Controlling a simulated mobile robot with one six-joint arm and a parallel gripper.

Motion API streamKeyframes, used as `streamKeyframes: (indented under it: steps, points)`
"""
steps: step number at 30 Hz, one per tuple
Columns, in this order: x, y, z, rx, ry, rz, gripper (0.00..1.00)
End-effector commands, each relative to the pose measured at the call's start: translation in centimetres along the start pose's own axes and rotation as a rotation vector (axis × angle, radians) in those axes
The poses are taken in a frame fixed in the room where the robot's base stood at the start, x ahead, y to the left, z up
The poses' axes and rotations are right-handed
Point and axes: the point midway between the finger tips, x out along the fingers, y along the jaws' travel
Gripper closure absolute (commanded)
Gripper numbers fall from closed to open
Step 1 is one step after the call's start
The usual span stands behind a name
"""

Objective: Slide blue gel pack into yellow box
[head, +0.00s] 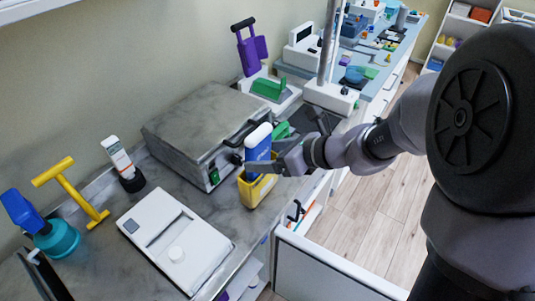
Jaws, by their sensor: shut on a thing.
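The blue gel pack (258,151), with a white upper part, stands upright at the front edge of the grey counter. The yellow box (258,190) is directly below it, beside the grey metal case. My gripper (262,166) reaches in from the right and is shut on the gel pack. The fingers cover the pack's lower part and some of the box's opening. I cannot tell how far the pack's lower end is inside the box.
The grey metal case (195,125) stands close behind the box. A white flat device (170,238) lies to the left. A yellow T-shaped tool (72,188) and a white tube (117,157) are farther left. A metal pole (328,45) rises behind my gripper.

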Motion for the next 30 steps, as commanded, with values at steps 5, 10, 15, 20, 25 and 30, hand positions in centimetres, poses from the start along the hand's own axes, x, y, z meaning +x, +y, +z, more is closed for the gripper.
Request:
streamKeyframes:
  steps: [5, 10, 15, 20, 25, 30]
  points:
    - [0.23, -0.06, -0.34, 0.0, -0.001, 0.0, 0.89]
    - [0.41, -0.1, -0.62, 0.0, -0.001, 0.0, 0.89]
    - [0.56, -0.13, -0.85, 0.0, -0.001, 0.0, 0.89]
    - [0.54, -0.13, -0.82, 0.0, -0.001, 0.0, 0.89]
    - [0.54, -0.13, -0.81, 0.0, -0.001, 0.0, 0.0]
    - [0.54, -0.13, -0.83, 0.0, -0.001, 0.0, 0.0]
